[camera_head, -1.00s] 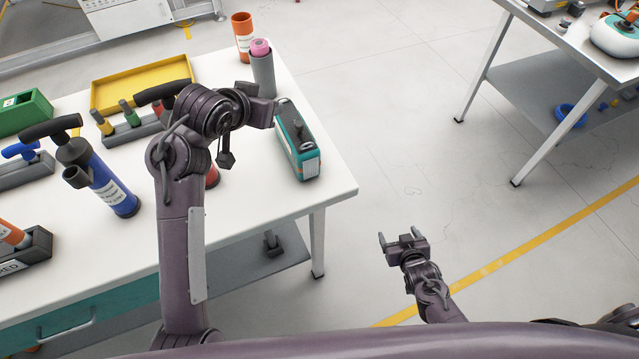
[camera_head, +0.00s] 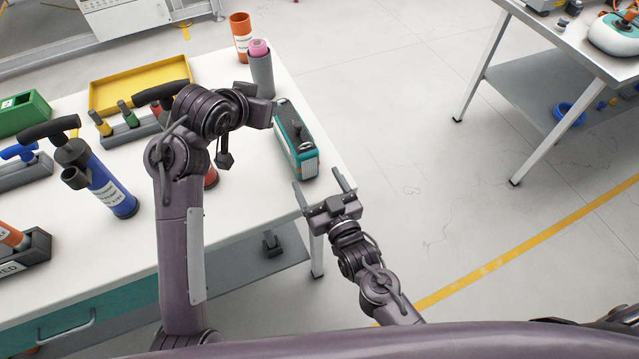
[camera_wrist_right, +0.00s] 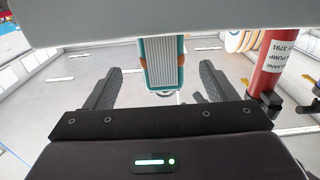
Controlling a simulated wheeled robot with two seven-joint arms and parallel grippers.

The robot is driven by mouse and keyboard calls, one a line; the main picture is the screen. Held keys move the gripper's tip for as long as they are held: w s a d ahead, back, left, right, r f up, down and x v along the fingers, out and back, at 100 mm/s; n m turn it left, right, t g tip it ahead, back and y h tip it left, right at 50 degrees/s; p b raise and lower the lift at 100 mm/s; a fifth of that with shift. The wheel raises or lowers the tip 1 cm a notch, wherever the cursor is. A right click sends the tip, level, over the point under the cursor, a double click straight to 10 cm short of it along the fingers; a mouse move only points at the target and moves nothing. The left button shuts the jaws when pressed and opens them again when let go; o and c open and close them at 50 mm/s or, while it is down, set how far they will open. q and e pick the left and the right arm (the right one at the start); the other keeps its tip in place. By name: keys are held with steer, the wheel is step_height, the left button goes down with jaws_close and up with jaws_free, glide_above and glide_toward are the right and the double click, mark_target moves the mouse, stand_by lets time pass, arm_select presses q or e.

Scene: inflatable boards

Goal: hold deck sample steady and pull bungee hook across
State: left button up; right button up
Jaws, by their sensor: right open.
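The deck sample appears to be the teal and grey block (camera_head: 296,142) on the white table, near its right corner, with a dark fitting on top. I cannot tell whether that fitting is the bungee hook. My left gripper (camera_head: 264,110) is close to the block's left side; its jaw state and any contact are unclear. My right gripper (camera_head: 318,180) is open and empty by the table's right edge, apart from the block. In the right wrist view, the block's ribbed grey face with teal edges (camera_wrist_right: 165,62) shows between the open fingers (camera_wrist_right: 158,92).
The white table (camera_head: 255,205) carries a grey holder with a pink roll (camera_head: 261,70), an orange cup (camera_head: 241,35), a yellow tray (camera_head: 140,82) and a blue pump (camera_head: 108,185). A red pump (camera_wrist_right: 270,62) shows in the wrist view.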

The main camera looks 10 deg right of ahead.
mark_target(309, 169)
steer(key=x, duration=0.7)
steer(key=shift+w+a+f, duration=0.1)
steer(key=shift+w+a, duration=0.1)
steer(key=shift+w, duration=0.1)
